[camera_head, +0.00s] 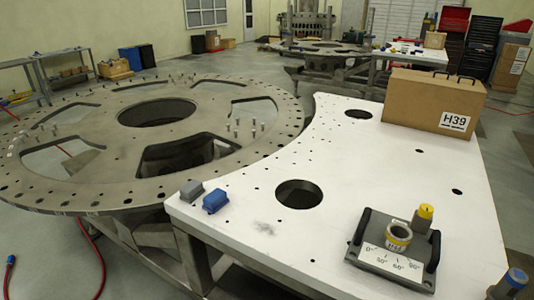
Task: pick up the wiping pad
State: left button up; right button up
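A blue block-shaped pad (215,200) lies near the front left corner of the white plate (340,145). A similar grey block (191,191) lies just left of it. Either could be the wiping pad; I cannot tell which for sure. A grey smudge (265,228) marks the white plate to the right of the blue pad. Neither of my grippers shows in the head view.
A round steel turret plate (75,180) with holes and upright pins adjoins the white plate on the left. A cardboard box labelled H39 (415,95) stands at the back right.

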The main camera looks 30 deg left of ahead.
aim_at(218, 199)
jog(key=u, duration=1.4)
